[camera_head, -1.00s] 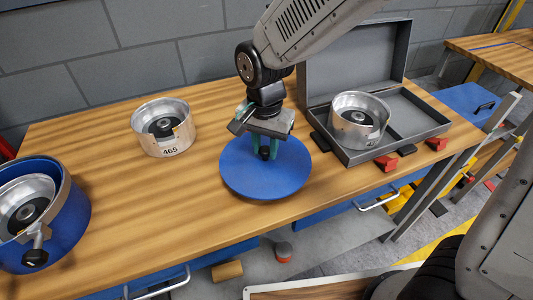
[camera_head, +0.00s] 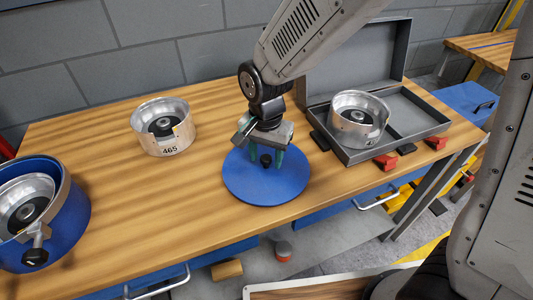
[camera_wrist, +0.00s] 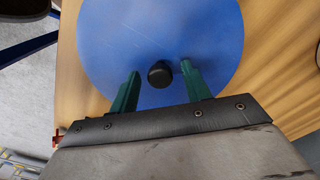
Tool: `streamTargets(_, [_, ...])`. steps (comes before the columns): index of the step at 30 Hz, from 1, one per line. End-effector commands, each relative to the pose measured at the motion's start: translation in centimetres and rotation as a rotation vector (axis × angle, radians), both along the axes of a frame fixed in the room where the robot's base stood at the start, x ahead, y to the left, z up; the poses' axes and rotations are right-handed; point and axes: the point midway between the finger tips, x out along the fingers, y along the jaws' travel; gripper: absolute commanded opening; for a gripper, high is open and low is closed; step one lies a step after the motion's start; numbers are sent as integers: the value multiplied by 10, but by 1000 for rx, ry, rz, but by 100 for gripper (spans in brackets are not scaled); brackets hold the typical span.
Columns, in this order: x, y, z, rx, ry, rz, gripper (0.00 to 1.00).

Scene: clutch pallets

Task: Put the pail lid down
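The pail lid (camera_head: 245,182) is a flat blue disc with a small black knob. It appears to lie flat on the wooden bench near the front edge. My gripper (camera_head: 267,162) is above it, green fingers pointing down on either side of the knob. In the wrist view, the lid (camera_wrist: 110,35) fills the upper middle, and the black knob (camera_wrist: 160,74) stands between the fingers with a gap on each side. My gripper (camera_wrist: 160,85) is open there. The blue pail (camera_head: 72,215) stands at the left, uncovered, with a metal clutch drum (camera_head: 25,200) inside.
A metal drum marked 465 (camera_head: 165,145) stands on the bench (camera_head: 120,200) behind and left of the lid. An open grey case (camera_head: 420,130) at the right holds another metal drum (camera_head: 358,120). Red latches (camera_head: 385,162) stick out at its front. Bare bench lies between pail and lid.

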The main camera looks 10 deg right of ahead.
Motion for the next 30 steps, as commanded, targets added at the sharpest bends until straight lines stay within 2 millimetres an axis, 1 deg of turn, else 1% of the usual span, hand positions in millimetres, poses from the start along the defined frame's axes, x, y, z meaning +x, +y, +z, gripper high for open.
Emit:
streamTargets(5, [0,0,1,0,0,0,48])
streamTargets(8, [0,0,9,0,-1,0,48])
streamTargets(11, [0,0,26,2,-3,0,48])
streamTargets(18, [1,0,79,3,-5,0,48])
streamTargets(21, [0,0,97,3,-4,0,48])
streamTargets(25, [0,0,114,1,-2,0,48])
streamTargets(30, [0,0,123,0,0,0,48])
